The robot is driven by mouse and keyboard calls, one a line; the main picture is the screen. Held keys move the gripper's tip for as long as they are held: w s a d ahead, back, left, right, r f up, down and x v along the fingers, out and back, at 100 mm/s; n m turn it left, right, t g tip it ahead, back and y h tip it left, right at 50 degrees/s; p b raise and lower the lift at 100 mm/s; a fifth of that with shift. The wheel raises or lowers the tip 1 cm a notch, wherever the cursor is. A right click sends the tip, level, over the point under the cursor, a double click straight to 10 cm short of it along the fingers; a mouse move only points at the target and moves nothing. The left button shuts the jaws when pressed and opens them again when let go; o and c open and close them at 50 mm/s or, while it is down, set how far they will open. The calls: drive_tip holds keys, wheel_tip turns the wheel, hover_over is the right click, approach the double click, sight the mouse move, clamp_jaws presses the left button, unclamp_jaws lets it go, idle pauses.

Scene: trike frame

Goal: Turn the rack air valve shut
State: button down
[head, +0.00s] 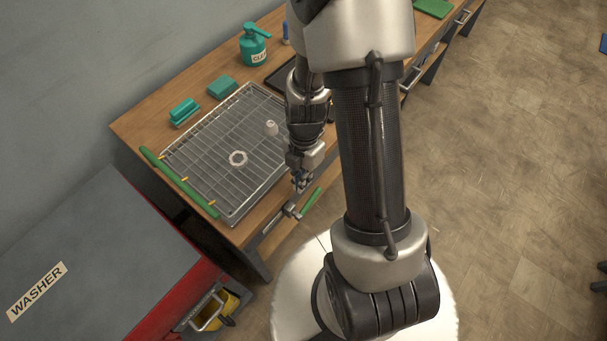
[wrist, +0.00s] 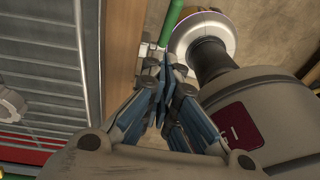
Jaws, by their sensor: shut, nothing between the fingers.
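The rack air valve is a metal fitting (head: 290,210) with a green lever (head: 311,202) at the bench's front edge. In the head view the lever slants up to the right, out from the bench edge. My gripper (head: 300,184) is just above the fitting, fingers pointing down. In the wrist view my gripper (wrist: 164,72) is shut and empty. Its tips overlap the pale metal fitting (wrist: 148,52), and the green lever (wrist: 174,16) shows just beyond them. I cannot tell whether the fingers touch the valve.
A wire rack (head: 207,160) with a green pipe (head: 180,183) along its left side lies on the wooden bench (head: 140,125). A teal bottle (head: 254,48) stands at the back. The grey and red washer (head: 100,250) is at lower left. The floor to the right is open.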

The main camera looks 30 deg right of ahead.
drive_tip(key=b, duration=0.2)
hover_over(307, 203)
drive_tip(key=a, duration=0.1)
wheel_tip(307, 203, down, 6)
drive_tip(key=f, duration=0.1)
drive_tip(key=d+f, duration=0.1)
drive_tip(key=f, duration=0.1)
drive_tip(key=shift+w+d+b, duration=0.1)
drive_tip(key=shift+b, duration=0.2)
drive_tip(key=shift+d+f, duration=0.1)
drive_tip(key=shift+f, duration=0.05)
drive_tip(key=shift+w, duration=0.1)
